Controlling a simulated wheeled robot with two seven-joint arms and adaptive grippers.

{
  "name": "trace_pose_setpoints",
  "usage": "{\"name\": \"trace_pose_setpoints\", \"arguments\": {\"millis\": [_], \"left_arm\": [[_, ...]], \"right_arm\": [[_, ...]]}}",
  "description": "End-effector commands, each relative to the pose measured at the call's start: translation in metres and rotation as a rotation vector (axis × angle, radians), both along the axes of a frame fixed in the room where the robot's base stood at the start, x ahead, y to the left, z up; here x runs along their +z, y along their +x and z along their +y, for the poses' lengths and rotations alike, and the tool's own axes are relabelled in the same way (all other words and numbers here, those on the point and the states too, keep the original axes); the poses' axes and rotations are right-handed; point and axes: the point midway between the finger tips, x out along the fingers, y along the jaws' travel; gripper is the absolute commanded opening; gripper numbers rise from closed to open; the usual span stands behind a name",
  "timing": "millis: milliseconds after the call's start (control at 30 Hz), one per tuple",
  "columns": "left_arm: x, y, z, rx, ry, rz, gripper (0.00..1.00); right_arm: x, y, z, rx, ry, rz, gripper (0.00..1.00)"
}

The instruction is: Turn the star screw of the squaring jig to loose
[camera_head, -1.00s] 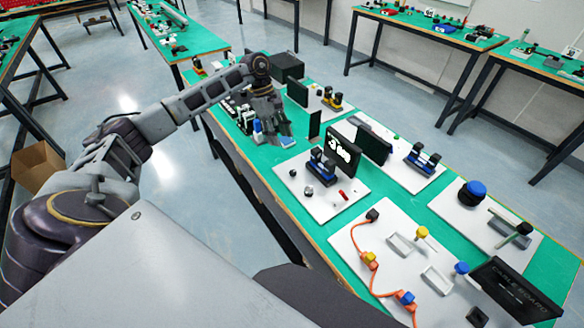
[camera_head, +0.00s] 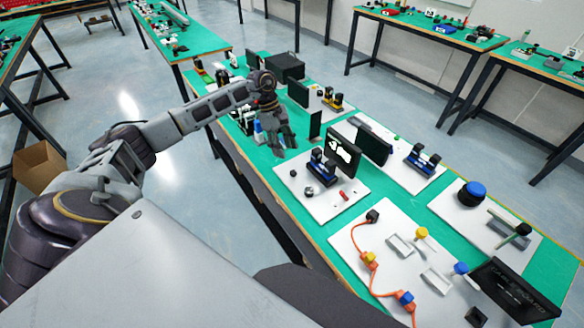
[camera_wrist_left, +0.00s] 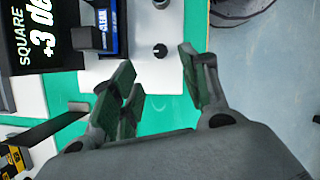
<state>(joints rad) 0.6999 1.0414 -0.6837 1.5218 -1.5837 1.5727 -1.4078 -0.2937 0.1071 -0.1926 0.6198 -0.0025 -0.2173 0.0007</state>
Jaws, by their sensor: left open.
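The squaring jig is a blue and black block (camera_head: 322,166) on a white plate (camera_head: 322,205), beside a black display (camera_head: 342,153). The display reads "SQUARE +3 de…" in the wrist view (camera_wrist_left: 40,35). Two small round knobs stand on the plate: a dark one (camera_head: 293,173) and a greyer one (camera_head: 309,191). I cannot tell which is the star screw. In the wrist view, a black knob with a pale mark (camera_wrist_left: 160,50) lies ahead of the fingers; another (camera_wrist_left: 162,4) is cut by the top edge. My left gripper (camera_head: 284,150) is open and empty, short of the plate, touching neither knob.
A red-handled part (camera_head: 343,195) lies on the jig plate. A dark upright panel (camera_head: 315,124) stands just right of my gripper. A cable board (camera_head: 345,240) with orange cable lies nearer. Green bench top shows left of the jig plate; the floor beyond its edge is open.

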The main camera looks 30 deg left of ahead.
Motion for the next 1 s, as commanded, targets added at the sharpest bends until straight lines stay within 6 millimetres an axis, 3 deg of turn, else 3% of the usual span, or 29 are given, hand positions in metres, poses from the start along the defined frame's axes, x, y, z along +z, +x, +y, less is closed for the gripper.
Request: {"name": "trace_pose_setpoints", "arguments": {"millis": [600, 1000], "left_arm": [[-0.072, -0.004, -0.030, 0.000, -0.001, 0.001, 0.45], [-0.086, -0.005, -0.035, 0.000, 0.001, 0.000, 0.45]], "right_arm": [[0.011, 0.002, 0.011, 0.000, 0.011, -0.001, 0.00], [0.012, -0.008, 0.018, -0.001, 0.019, 0.010, 0.00]]}}
